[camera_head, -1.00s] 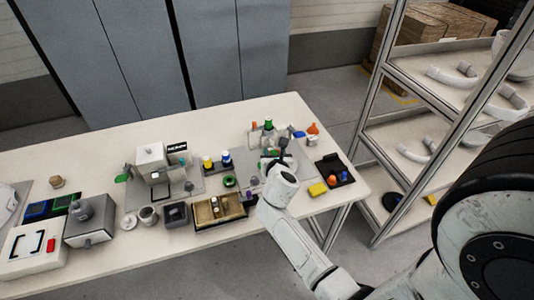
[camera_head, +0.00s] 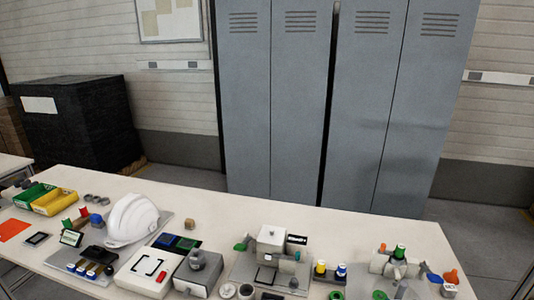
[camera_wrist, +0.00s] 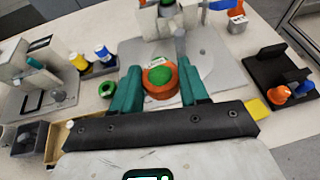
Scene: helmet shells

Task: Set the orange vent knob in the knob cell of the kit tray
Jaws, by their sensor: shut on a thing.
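In the wrist view my gripper (camera_wrist: 159,74) is shut, its two teal fingers on either side of a round orange piece with a green middle, which looks like the orange vent knob (camera_wrist: 149,86). A grey plate lies beneath and beyond it. A light wooden-sided tray (camera_wrist: 56,141) is partly hidden behind my gripper at the left. I cannot tell which is the kit tray, and no knob cell can be made out.
A yellow block (camera_wrist: 257,109) lies close right of my gripper. A green ring (camera_wrist: 107,89) and yellow and blue bottles stand to the left. A grey fixture (camera_wrist: 168,18) rises beyond. In the head view a white helmet (camera_head: 132,220) sits on the table's left part.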

